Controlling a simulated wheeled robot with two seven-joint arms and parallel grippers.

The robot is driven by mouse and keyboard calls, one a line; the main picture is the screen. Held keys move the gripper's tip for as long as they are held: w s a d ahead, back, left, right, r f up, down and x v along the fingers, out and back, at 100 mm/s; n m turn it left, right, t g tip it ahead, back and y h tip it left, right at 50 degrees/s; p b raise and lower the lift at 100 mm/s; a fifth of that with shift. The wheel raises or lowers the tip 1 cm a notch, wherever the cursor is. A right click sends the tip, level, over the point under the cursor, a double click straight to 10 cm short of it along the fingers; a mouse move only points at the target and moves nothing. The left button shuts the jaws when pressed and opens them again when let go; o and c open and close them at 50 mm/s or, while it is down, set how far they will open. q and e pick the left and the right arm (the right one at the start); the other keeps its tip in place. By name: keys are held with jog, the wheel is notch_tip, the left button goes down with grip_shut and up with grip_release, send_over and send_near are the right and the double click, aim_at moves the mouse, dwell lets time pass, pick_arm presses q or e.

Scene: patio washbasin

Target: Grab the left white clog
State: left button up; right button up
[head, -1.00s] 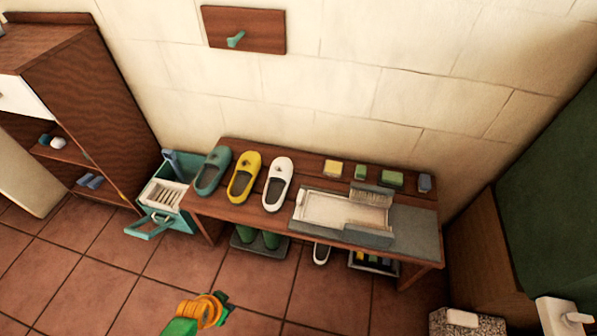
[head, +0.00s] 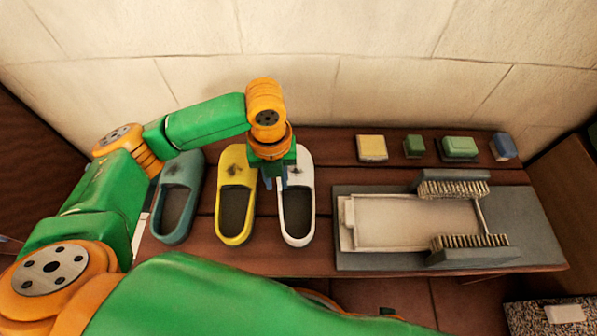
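The white clog (head: 297,215) stands on the wooden bench (head: 325,262), to the right of the yellow clog, with its heel opening toward me. My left gripper (head: 276,184) points down over the clog's left side. Its two fingers are apart, one on each side of the clog's left rim. I see a gap between them, and contact with the rim cannot be made out. The gripper body hides part of the clog's toe. My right gripper is not in view.
The yellow clog (head: 235,200) stands close on the left, with the teal clog (head: 176,205) beyond it. A grey tray with brushes (head: 400,258) lies on the right. Yellow (head: 372,147), green (head: 459,147) and blue (head: 503,147) blocks line the back. The wall is close behind.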

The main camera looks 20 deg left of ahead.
aim_at(279, 196)
pick_arm(q)
jog(key=f, duration=0.1)
jog(key=f+b, duration=0.1)
jog(key=f, duration=0.1)
jog(key=shift+s+d+f+b, duration=0.2)
jog(key=shift+s+f+b, duration=0.05)
jog(key=shift+f+b, duration=0.1)
notch_tip(279, 196, down, 2)
jog(key=shift+b, duration=0.4)
jog(key=shift+f, duration=0.1)
grip_shut()
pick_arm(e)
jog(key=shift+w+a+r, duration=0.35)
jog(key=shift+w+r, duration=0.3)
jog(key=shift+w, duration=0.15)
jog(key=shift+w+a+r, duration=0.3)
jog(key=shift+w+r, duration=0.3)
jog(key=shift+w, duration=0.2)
pick_arm(q)
jog(key=shift+w, duration=0.1)
